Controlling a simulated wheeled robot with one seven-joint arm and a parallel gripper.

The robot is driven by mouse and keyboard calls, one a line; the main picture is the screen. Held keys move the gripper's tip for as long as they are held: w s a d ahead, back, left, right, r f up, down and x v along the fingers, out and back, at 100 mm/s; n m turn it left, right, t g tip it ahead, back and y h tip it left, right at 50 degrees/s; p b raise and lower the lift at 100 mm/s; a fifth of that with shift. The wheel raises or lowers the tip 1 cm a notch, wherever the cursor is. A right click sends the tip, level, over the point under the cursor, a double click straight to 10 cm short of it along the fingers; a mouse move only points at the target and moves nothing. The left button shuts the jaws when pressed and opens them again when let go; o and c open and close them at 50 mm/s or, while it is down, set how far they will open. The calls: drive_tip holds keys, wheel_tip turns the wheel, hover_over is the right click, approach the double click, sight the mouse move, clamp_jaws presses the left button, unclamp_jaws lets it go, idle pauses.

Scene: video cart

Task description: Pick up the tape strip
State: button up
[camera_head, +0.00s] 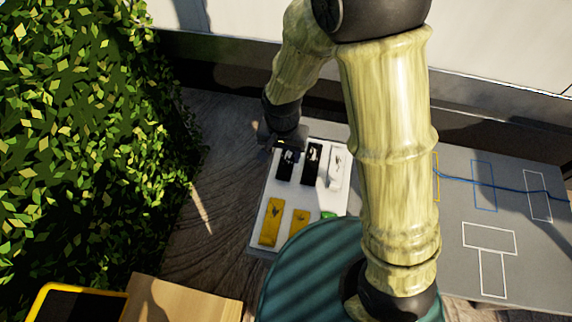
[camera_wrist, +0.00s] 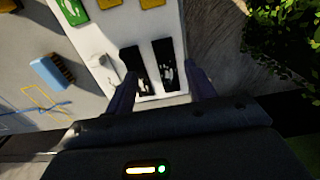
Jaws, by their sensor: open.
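A white tray (camera_head: 257,208) holds several flat pieces. Two black strips with white marks, one at left (camera_head: 287,164) and one beside it (camera_head: 312,160), lie at its far end, with a white piece (camera_head: 335,168) to their right. I cannot tell for sure which piece is the tape strip. My gripper (camera_head: 284,143) is at the tray's far left corner. In the wrist view my gripper (camera_wrist: 163,82) is open and empty, its fingers on either side of the two black strips (camera_wrist: 163,62) (camera_wrist: 131,62), apparently above them. The exact height is unclear.
Yellow pieces (camera_head: 271,221) and a green piece (camera_head: 328,215) lie at the tray's near end. A grey board (camera_head: 455,220) with outlines and a blue cord (camera_head: 510,187) is at right. A blue brush (camera_wrist: 52,71) shows in the wrist view. A leafy bush (camera_head: 80,120) stands left.

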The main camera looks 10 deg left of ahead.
drive_tip(key=b, duration=0.2)
hover_over(283, 174)
wheel_tip(283, 174, down, 7)
drive_tip(key=shift+s+d, duration=0.1)
wheel_tip(283, 174, down, 5)
drive_tip(key=shift+f+b, duration=0.1)
drive_tip(key=shift+b, duration=0.95)
drive_tip(key=c, duration=1)
